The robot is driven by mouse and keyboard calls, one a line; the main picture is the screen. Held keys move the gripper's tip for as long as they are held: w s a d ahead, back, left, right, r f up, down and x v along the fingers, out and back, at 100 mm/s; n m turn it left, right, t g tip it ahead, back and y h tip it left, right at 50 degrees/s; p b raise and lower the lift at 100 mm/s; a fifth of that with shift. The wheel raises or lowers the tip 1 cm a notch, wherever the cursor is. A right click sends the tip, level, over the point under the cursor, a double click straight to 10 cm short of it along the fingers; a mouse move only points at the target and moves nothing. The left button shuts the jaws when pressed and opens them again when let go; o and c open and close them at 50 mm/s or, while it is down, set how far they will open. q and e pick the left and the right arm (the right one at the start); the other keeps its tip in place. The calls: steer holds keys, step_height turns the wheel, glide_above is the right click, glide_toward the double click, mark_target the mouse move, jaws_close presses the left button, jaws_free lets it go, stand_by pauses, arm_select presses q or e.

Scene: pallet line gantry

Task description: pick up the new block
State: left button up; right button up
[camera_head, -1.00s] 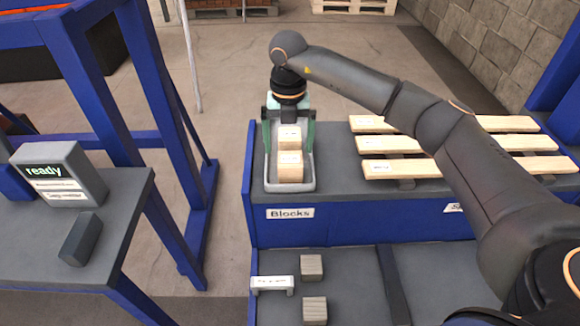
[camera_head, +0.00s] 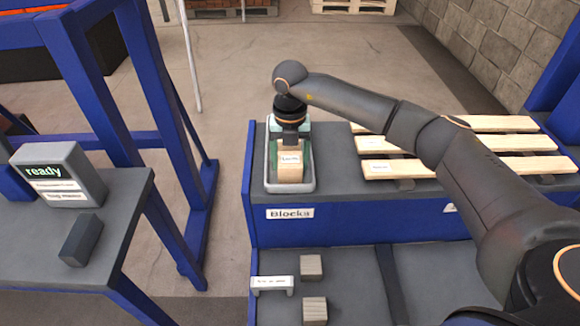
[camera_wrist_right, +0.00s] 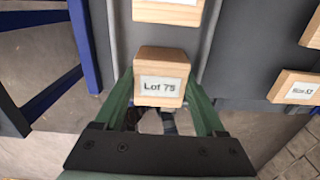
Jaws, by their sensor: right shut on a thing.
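My right gripper (camera_head: 291,146) is down in the light-rimmed tray (camera_head: 270,183) marked Blocks. In the right wrist view, its green fingers (camera_wrist_right: 161,100) are shut on a pale wooden block (camera_wrist_right: 159,64) labelled "Lot 75". A second wooden block (camera_wrist_right: 168,10) is cut off at the top of that view, apart from the fingers. In the head view, one labelled block (camera_head: 290,173) shows at the tray's near end, and the gripper hides what is behind it. My left gripper is not in view.
Pale pallet slats (camera_head: 440,164) lie right of the tray. Two small grey-brown blocks (camera_head: 312,266) (camera_head: 314,310) and a label holder (camera_head: 272,283) are on the lower near surface. A screen reading "ready" (camera_head: 60,172) stands on the left table. Blue posts (camera_head: 160,110) rise left of the tray.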

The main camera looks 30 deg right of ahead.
steer(key=c, duration=0.8)
steer(key=shift+o, duration=0.2)
